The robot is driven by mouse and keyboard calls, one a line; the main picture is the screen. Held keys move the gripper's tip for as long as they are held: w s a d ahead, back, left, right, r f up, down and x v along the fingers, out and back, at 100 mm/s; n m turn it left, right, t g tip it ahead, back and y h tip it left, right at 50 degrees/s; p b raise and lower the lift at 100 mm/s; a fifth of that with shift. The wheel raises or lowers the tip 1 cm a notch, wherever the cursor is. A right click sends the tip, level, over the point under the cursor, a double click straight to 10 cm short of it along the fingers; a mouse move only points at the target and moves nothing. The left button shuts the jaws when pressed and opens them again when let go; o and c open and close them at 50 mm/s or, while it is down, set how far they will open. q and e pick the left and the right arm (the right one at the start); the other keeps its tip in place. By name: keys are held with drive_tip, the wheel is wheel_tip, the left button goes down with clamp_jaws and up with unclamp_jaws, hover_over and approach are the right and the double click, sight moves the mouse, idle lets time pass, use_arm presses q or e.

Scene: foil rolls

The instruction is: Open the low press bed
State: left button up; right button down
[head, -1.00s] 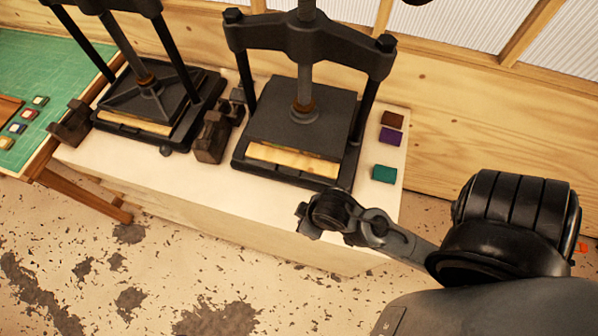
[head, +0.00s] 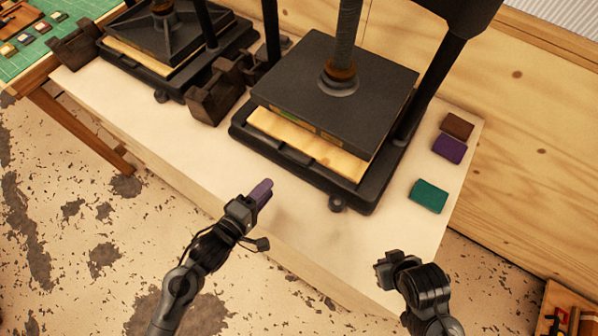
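The nearer press has a dark square platen (head: 340,85) on a central screw. Below it, a pale wooden board (head: 308,143) shows along the front of the black bed (head: 300,160), with thin coloured edges between. The second press (head: 165,45) stands farther left, its platen also over a pale board. I cannot tell which bed is the low one. My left gripper (head: 243,212) is in front of the nearer press, apart from it, shut on a small purple piece (head: 261,191). My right gripper (head: 383,268) is at the bench's front edge, apart from the press; its fingers are too small to read.
Brown (head: 457,126), purple (head: 449,149) and teal (head: 429,196) blocks lie right of the nearer press. Dark metal weights (head: 214,98) stand between the presses. A green mat (head: 28,60) with small blocks is at far left. The white bench top (head: 170,130) is clear in front.

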drive_tip(key=shift+a+f+b, duration=0.15)
drive_tip(key=shift+f+b, duration=0.2)
drive_tip(key=shift+f, duration=0.4)
use_arm(q)
drive_tip(key=b+x, duration=0.1)
drive_tip(key=x, duration=1)
drive_tip(key=shift+w+a+f, duration=0.15)
drive_tip(key=shift+w+f, duration=0.05)
drive_tip(key=shift+w, duration=0.05)
use_arm(e)
drive_tip(key=shift+f, duration=0.5)
use_arm(q)
clamp_jaws()
